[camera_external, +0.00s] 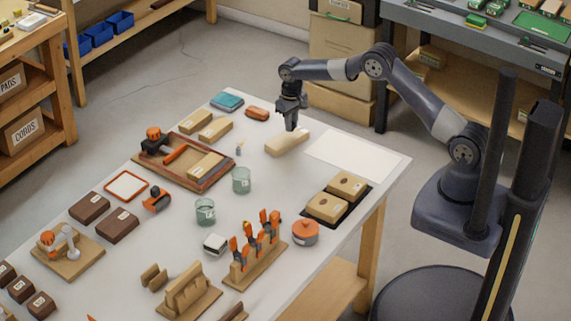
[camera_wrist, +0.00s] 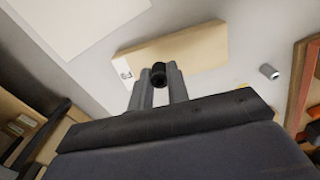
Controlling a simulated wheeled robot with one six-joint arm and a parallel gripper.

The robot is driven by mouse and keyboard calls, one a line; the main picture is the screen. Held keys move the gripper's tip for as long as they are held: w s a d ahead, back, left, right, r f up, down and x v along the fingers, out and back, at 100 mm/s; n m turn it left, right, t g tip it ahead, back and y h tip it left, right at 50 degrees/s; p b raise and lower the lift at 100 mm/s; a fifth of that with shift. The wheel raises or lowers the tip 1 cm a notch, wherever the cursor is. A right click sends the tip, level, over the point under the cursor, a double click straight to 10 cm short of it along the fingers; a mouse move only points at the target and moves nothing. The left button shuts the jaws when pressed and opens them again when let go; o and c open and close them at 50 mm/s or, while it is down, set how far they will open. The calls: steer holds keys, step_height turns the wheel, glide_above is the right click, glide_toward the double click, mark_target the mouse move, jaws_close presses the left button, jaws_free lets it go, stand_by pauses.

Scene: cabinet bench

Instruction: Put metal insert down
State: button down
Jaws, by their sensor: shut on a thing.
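My gripper (camera_external: 291,124) is above the table, over the pale wooden block (camera_external: 286,143). In the wrist view its two fingers (camera_wrist: 158,82) are shut on a small dark round piece, the metal insert (camera_wrist: 158,70), with its dark end facing the camera. Behind the insert, the block (camera_wrist: 185,47) lies flat with a small label at one end. The gap between insert and block is hard to judge. The insert is hardly visible in the external view.
A small grey cylinder (camera_wrist: 269,71) stands on the table right of the block; it also shows in the external view (camera_external: 238,150). A blank white sheet (camera_external: 355,160) lies right of the block. A wooden tray (camera_external: 186,180) with tools and two glass beakers (camera_external: 241,180) stand left.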

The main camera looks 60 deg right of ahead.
steer(key=shift+f, duration=1.2)
steer(key=shift+f, duration=0.2)
steer(key=c, duration=1.4)
jaws_free()
steer(key=shift+o, duration=0.2)
steer(key=shift+r, duration=0.1)
step_height(320, 180, up, 12)
steer(key=shift+r+b, duration=0.15)
steer(key=shift+b, duration=0.35)
steer(key=shift+o, duration=0.3)
